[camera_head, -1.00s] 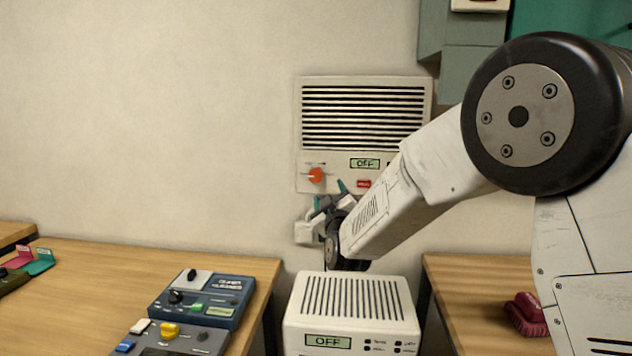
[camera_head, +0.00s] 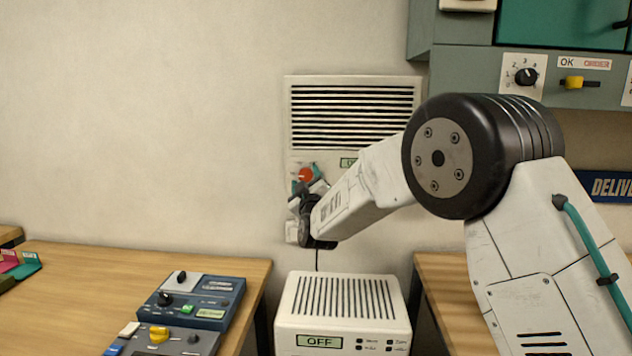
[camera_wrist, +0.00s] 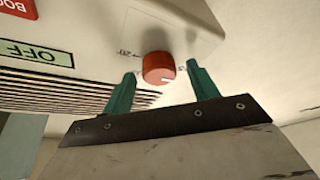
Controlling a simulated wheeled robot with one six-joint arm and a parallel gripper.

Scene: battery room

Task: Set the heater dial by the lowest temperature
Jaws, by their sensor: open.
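The wall heater (camera_head: 355,112) is a cream panel with dark slats in the head view. Its round red-orange dial (camera_head: 305,175) sits below the slats at the left. My gripper (camera_head: 308,188) is at the dial and partly covers it. In the wrist view the dial (camera_wrist: 158,68) has a pale pointer mark and lies between the tips of my two teal fingers (camera_wrist: 163,76). The fingers are open, with a gap on each side of the dial. The heater's display (camera_wrist: 37,53) reads OFF, next to a red button (camera_wrist: 18,8) that is cut off.
A white vented unit (camera_head: 340,300) with an OFF display stands below the heater. A wooden table (camera_head: 80,290) at the left holds control boxes (camera_head: 190,300). A grey-green cabinet panel (camera_head: 480,80) with a numbered dial (camera_head: 526,77) is at the upper right.

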